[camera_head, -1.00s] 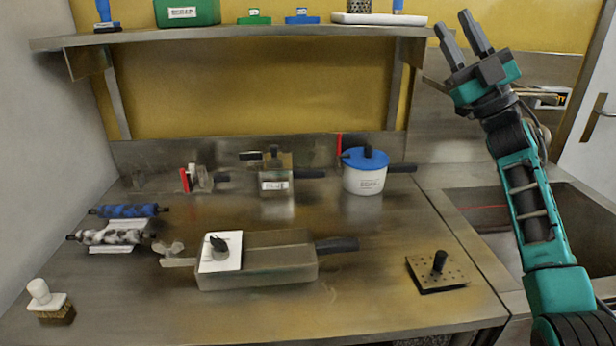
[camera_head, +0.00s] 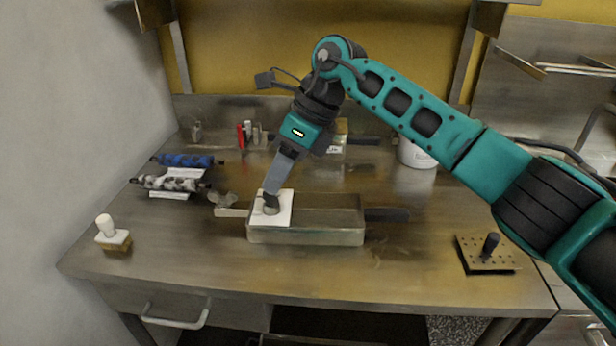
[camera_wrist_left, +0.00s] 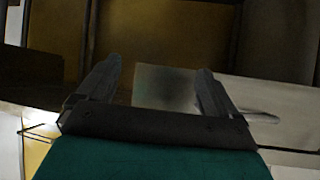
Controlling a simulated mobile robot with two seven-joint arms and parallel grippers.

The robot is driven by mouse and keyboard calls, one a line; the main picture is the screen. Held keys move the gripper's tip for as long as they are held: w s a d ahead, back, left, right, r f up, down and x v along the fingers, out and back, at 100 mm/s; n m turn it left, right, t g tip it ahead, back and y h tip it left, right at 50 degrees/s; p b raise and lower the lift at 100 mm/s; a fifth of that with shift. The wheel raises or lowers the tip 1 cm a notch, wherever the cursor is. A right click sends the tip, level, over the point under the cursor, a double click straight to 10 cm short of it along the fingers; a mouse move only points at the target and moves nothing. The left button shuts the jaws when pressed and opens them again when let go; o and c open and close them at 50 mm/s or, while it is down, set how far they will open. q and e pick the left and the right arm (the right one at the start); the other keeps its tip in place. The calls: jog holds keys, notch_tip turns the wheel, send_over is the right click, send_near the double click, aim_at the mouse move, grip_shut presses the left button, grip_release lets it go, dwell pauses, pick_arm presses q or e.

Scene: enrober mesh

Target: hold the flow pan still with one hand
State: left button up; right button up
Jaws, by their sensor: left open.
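The flow pan (camera_head: 318,236) is a rectangular metal pan in the middle of the steel table. Its dark handle (camera_head: 386,215) points right, and a spout-like piece (camera_head: 232,212) sticks out left. A white square plate (camera_head: 285,213) with a dark knob lies over the pan's left end. My right gripper (camera_head: 271,196) points down with its fingertips at this knob. The fingers are seen edge-on and overlap, so their opening is hidden. My left gripper shows only in the left wrist view (camera_wrist_left: 155,85), with its fingers apart and nothing between them, away from the pan.
Two rollers, one blue (camera_head: 187,161) and one mottled (camera_head: 170,184), lie at the left. A white-handled brush (camera_head: 113,238) stands front left. A perforated plate with a black knob (camera_head: 484,262) lies front right. A white pot (camera_head: 415,155) stands behind my right arm. The table front is clear.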

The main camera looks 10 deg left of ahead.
aim_at(308, 230)
jog(key=d+f+h, duration=0.1)
jog(key=f, duration=0.3)
jog(key=w+d+f+n+t+h, duration=0.1)
jog(key=d+f+h, duration=0.1)
jog(key=f, duration=0.3)
jog(key=d+f+n+h, duration=0.1)
jog(key=f+h, duration=0.1)
jog(key=f, duration=0.3)
jog(key=shift+w+d+f+t, duration=0.1)
jog(key=shift+w+d+t, duration=0.1)
jog(key=shift+t, duration=0.2)
grip_shut()
dwell(0.5)
